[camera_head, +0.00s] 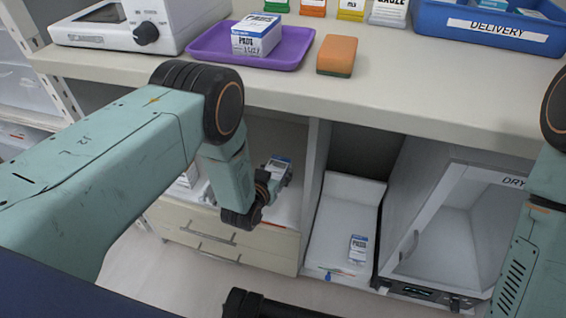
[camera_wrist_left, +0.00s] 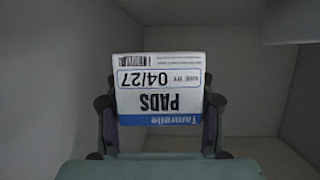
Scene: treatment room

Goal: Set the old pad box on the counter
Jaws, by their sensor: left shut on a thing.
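My left gripper (camera_head: 272,184) is shut on a small white and blue pad box (camera_head: 281,166), inside the open compartment under the counter (camera_head: 420,103). In the left wrist view the box (camera_wrist_left: 160,88) sits between the two fingers, its label upside down, reading PADS and 04/27. Whether its underside touches the compartment floor cannot be told. A second pad box (camera_head: 256,34) stands on a purple tray (camera_head: 295,58) on the counter. A third pad box (camera_head: 357,248) is in a white bin (camera_head: 342,210) below. My right gripper is not clearly seen.
An orange sponge (camera_head: 337,55) lies right of the tray; a scanner (camera_head: 140,22) stands left. A blue delivery bin (camera_head: 490,30) and several small boxes are at the back. The counter front right of the sponge is clear. A dryer door (camera_head: 440,215) is below right.

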